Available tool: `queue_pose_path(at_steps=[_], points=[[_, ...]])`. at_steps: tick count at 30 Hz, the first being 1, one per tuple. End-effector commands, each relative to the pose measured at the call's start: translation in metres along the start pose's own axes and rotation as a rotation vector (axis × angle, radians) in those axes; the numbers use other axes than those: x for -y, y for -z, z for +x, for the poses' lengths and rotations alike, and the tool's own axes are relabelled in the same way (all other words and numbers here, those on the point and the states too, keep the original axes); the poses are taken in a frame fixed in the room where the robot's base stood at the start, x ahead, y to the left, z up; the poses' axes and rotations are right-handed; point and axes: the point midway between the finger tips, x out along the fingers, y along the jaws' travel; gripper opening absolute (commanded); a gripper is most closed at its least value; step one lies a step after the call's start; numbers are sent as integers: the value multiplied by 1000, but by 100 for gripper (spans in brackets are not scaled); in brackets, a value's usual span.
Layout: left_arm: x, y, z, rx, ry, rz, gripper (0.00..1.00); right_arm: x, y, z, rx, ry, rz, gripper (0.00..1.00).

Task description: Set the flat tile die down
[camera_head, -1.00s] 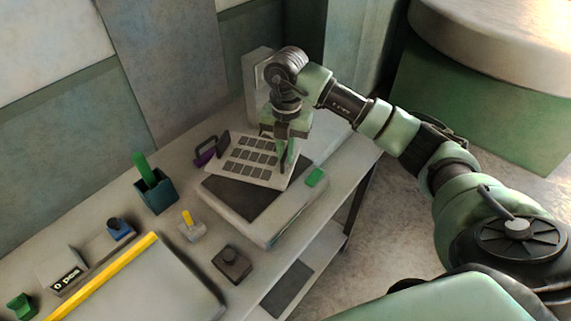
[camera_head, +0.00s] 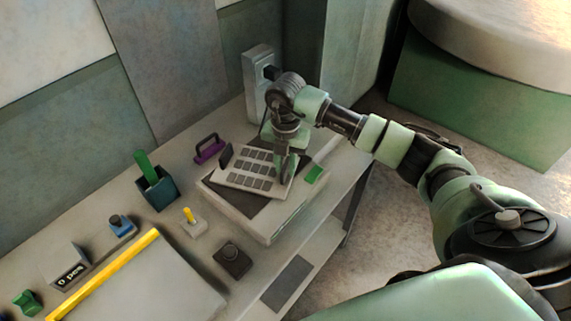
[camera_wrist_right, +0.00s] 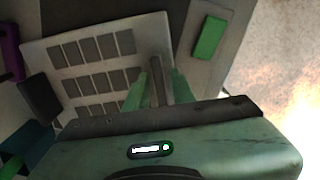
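The flat tile die (camera_head: 256,185) is a pale plate with rows of dark grey squares and a dark upright tab (camera_head: 226,156) on its left side. It also shows in the right wrist view (camera_wrist_right: 52,57). It is over the dark pad (camera_head: 236,205) of a low pale block (camera_head: 268,229), turned slightly against it; I cannot tell whether it touches the pad. My right gripper (camera_head: 284,170) points down at the die's right side. In the wrist view its green fingers (camera_wrist_right: 161,88) are closed on a grey upright piece of the die. My left gripper is not in view.
A green button (camera_head: 314,174) sits on the block's right side. A purple handle (camera_head: 208,148), a teal holder (camera_head: 158,190) with a green stick, a yellow-stemmed piece (camera_head: 192,224) and a dark square piece (camera_head: 232,260) stand nearby. A pale unit (camera_head: 258,80) stands behind the arm.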

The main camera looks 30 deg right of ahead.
Motion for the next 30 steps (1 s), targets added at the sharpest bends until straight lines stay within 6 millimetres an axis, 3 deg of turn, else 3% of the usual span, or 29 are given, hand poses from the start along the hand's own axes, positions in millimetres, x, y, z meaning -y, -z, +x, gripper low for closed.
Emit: queue_pose_path(at_steps=[14,30], points=[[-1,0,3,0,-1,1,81,-1,-1,-11,2,-2,0,33],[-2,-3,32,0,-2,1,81,0,-1,-112,2,-1,1,33]])
